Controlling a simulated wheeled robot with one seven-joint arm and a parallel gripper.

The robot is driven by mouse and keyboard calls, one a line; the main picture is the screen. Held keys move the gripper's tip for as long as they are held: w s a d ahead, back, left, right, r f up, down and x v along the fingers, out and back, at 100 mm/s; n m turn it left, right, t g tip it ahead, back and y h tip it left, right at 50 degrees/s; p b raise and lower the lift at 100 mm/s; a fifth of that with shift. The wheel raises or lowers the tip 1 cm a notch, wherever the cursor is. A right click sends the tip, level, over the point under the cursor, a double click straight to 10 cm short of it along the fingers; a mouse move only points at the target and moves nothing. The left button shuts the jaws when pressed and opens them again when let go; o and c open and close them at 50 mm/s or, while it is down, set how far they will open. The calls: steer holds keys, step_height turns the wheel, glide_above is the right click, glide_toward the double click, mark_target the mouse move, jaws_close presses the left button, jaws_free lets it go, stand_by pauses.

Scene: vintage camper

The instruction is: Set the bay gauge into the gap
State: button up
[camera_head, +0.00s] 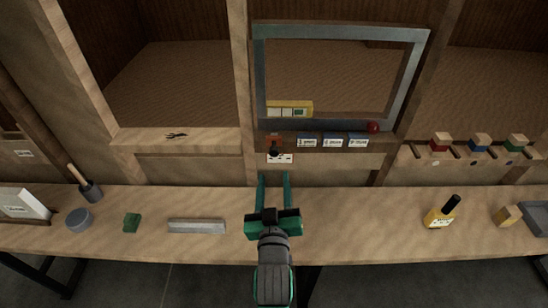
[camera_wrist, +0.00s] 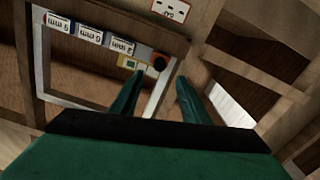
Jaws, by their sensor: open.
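My gripper (camera_head: 274,184) is open and empty, its two green fingers reaching over the bench toward the wall below the window frame. In the wrist view the fingers (camera_wrist: 158,88) point at the frame's sill, with nothing between them. Three labelled blocks marked in mm (camera_head: 333,142) sit in a row on the sill, and show upside down in the wrist view (camera_wrist: 89,34). A yellow bar with pale cells and a green one (camera_head: 289,109) lies at the frame's lower left. A white label (camera_head: 280,158), reading "GAP" upside down in the wrist view (camera_wrist: 171,9), sits below a dark knob (camera_head: 273,150). I cannot tell which piece is the bay gauge.
The bench (camera_head: 345,230) holds a grey bar (camera_head: 196,227), green block (camera_head: 131,223), round grey tin (camera_head: 78,219) and yellow bottle (camera_head: 440,214). A red ball (camera_head: 373,127) is on the sill. Coloured blocks (camera_head: 480,144) line the right shelf.

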mark_target(274, 155)
steer(key=w, duration=0.8)
steer(key=shift+w+a, duration=0.1)
steer(key=shift+w, duration=0.7)
